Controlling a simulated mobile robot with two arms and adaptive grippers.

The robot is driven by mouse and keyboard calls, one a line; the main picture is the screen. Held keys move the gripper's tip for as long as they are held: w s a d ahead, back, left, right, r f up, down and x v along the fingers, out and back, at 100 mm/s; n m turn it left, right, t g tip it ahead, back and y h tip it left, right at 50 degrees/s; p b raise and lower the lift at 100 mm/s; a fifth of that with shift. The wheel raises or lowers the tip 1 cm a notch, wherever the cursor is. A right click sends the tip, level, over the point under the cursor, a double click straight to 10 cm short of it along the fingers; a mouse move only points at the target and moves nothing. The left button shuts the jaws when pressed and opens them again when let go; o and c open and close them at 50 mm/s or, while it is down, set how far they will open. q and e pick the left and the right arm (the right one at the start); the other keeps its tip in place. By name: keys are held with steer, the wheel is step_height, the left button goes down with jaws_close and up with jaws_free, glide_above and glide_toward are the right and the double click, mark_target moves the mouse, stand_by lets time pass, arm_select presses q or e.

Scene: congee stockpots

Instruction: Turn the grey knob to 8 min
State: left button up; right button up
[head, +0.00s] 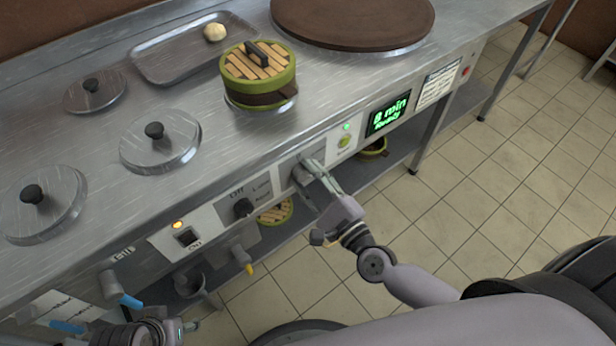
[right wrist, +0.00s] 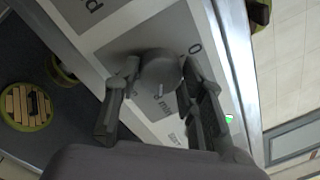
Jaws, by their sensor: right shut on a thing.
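The grey knob (right wrist: 160,72) sits on the front panel of the steel counter; in the right wrist view it is between the fingers of my right gripper (right wrist: 162,85), which is shut on it. In the head view my right gripper (head: 310,172) is at the panel and mostly hides the knob. The display (head: 388,116) to the right reads "8 min" in green, with a second green line that looks like "Ready". My left gripper (head: 180,328) is at the lower left, away from the knob; its fingers are too small to judge.
A black knob (head: 243,207) and a switch with an orange light (head: 187,236) are left of the grey knob. A green button (head: 344,142) is right of it. A green steamer (head: 258,76), lids (head: 160,141) and a tray (head: 168,60) are on the counter.

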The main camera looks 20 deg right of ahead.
steer(key=o, duration=0.9)
arm_select(q)
steer(key=shift+w, duration=0.25)
arm_select(e)
steer(key=shift+o, duration=1.2)
steer(key=shift+s+d, duration=0.1)
steer(key=shift+s, duration=0.05)
arm_select(q)
steer(key=shift+s, duration=0.1)
arm_select(e)
steer(key=v, duration=1.1)
steer(key=shift+s, duration=0.4)
